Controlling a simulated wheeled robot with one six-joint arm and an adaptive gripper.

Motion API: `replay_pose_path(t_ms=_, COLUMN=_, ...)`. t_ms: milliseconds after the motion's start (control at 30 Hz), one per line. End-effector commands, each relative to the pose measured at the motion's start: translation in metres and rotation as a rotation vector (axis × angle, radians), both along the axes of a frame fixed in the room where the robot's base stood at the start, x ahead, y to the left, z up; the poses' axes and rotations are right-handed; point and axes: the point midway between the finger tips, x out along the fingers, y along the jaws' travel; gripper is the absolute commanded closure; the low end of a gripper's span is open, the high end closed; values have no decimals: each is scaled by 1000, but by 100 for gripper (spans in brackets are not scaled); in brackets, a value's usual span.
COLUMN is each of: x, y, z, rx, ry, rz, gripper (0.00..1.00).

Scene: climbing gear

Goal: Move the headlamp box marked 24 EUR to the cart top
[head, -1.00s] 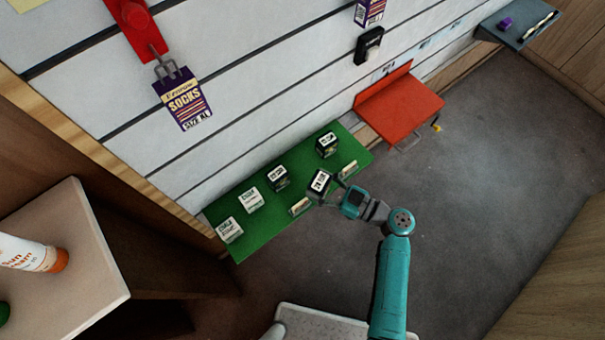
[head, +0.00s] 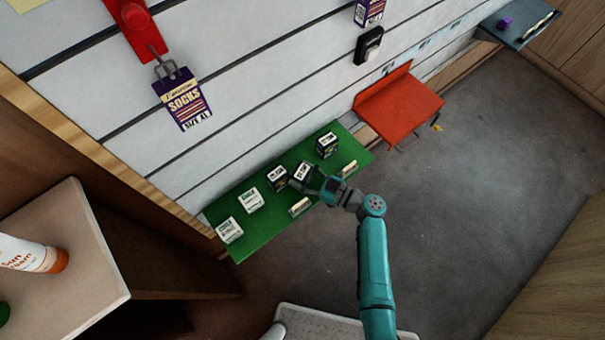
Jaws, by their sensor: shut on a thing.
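My gripper (head: 313,181) is shut on a small dark box with a white label (head: 303,170), over the green shelf (head: 245,236). The held box is close beside another dark box with a white label (head: 277,178); I cannot tell whether they touch. A third dark box (head: 326,145) stands farther right on the shelf. The print is too small to read, so I cannot tell which box is marked 24 EUR. A pale speckled top (head: 315,322) shows at the bottom edge; I cannot tell whether it is the cart top.
Two white boxes (head: 250,199) (head: 229,230) stand at the shelf's left end. Small tags (head: 299,206) (head: 347,169) line its front edge. A red shelf (head: 402,105) is to the right. A pale table (head: 75,255) with a sunscreen bottle (head: 30,254) is at left. The right floor is clear.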

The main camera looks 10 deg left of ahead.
Motion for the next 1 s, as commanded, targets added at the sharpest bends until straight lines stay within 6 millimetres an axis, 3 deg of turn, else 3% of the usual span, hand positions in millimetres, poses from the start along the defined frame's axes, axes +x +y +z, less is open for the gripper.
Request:
replay_pose_path(t_ms=367, x=0, y=0, z=-4, rx=1, ry=0, rz=0, gripper=79)
replay_pose_path(t_ms=400, x=0, y=0, z=-4, rx=0, ry=0, rz=0, gripper=35)
replay_pose_path(t_ms=433, x=0, y=0, z=-4, rx=0, ry=0, rz=0, gripper=30)
replay_pose_path(t_ms=833, x=0, y=0, z=1, rx=0, ry=-1, rz=0, gripper=30)
replay_pose_path(t_ms=1000, x=-6, y=-23, z=-1, rx=0, ry=1, rz=-3, gripper=30)
